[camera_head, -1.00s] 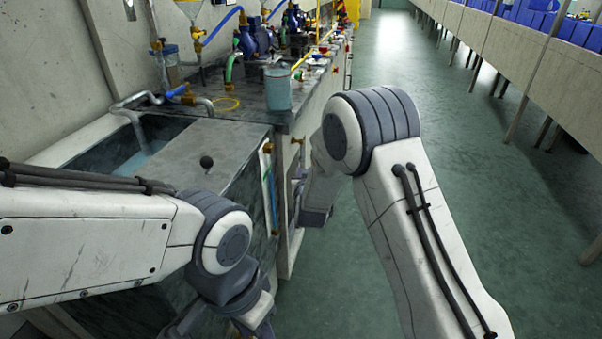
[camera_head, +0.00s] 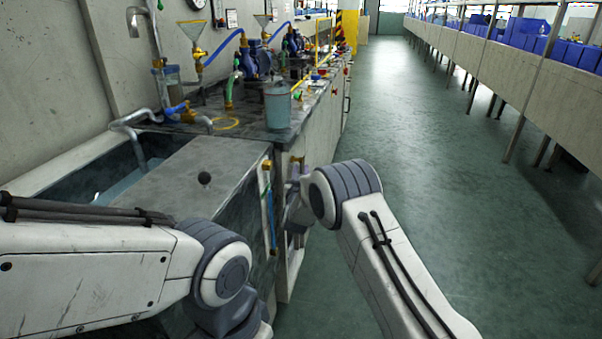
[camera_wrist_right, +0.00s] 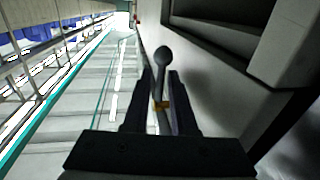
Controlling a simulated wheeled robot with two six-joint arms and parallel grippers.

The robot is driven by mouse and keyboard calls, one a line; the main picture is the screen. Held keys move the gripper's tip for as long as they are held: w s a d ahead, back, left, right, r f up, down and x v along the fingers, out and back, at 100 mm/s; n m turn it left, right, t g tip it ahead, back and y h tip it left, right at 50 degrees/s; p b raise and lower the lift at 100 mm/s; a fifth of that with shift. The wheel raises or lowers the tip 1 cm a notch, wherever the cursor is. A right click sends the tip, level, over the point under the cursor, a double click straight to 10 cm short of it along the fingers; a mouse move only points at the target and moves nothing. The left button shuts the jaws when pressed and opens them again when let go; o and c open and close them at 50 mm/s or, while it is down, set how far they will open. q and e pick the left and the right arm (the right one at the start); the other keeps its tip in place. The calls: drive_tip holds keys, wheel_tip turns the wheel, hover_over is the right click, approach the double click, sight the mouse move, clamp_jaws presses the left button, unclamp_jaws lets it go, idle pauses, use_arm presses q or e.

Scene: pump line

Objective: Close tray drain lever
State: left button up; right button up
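In the right wrist view, a slim lever (camera_wrist_right: 161,57) with a rounded grey knob stands between the two dark fingers of my right gripper (camera_wrist_right: 160,78). A small brass-coloured fitting (camera_wrist_right: 160,106) shows on it lower down. The fingers are apart, one on each side of the lever, with a narrow gap; contact is not clear. In the head view my right gripper (camera_head: 297,208) is partly hidden by my arm, close to the cabinet side. A brass valve part (camera_head: 297,162) shows just above it. My left gripper is below the picture; only its arm shows.
A blue sight tube (camera_head: 270,205) runs down the bench end. A bucket (camera_head: 278,108) stands on the bench. The green aisle floor (camera_head: 420,170) to the right is clear.

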drive_tip(key=shift+w, duration=0.35)
drive_tip(key=shift+c, duration=0.3)
clamp_jaws()
idle(1.0)
